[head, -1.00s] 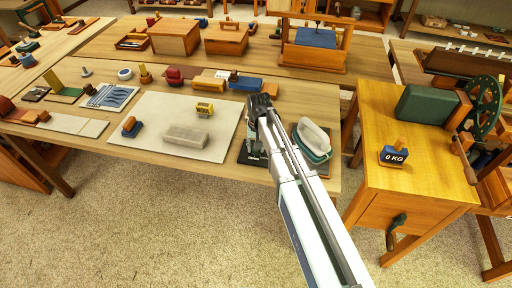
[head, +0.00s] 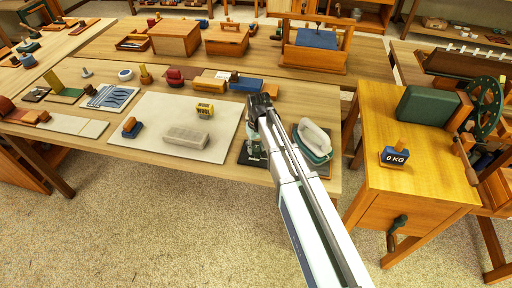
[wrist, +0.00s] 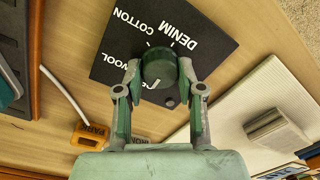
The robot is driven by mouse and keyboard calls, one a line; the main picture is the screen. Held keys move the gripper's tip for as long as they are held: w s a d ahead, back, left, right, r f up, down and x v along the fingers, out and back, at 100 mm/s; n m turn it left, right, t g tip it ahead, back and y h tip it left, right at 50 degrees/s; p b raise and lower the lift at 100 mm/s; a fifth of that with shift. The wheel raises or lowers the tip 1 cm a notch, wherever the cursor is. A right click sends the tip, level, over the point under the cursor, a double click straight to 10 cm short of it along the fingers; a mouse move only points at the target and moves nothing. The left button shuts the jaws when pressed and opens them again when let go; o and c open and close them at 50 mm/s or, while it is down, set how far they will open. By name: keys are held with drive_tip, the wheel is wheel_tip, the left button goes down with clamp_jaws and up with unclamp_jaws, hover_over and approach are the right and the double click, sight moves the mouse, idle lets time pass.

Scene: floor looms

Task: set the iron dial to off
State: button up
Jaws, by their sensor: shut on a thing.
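The iron dial is a round dark green knob (wrist: 159,66) on a black plate (wrist: 212,42) with white lettering. COTTON, DENIM and WOOL can be read in the wrist view; another label near the fingers is partly hidden. My gripper (wrist: 160,78) is shut on the knob, one finger on each side. I cannot tell which label the knob points to. In the head view the plate (head: 246,157) lies near the table's front edge, and my arm hides the knob. The iron (head: 313,139), with a pale handle and teal body, rests just right of my arm.
A large pale board (head: 152,138) lies left of the dial, with a grey block (head: 187,137) on it. A side table (head: 420,165) with a 0 KG weight (head: 394,156) stands to the right.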

sight(257, 147)
drive_tip(key=o, duration=1.1)
drive_tip(key=shift+o, duration=0.2)
wheel_tip(257, 147, up, 12)
drive_tip(key=shift+d, duration=0.25)
drive_tip(key=shift+w+a, duration=0.1)
drive_tip(key=shift+w, duration=0.05)
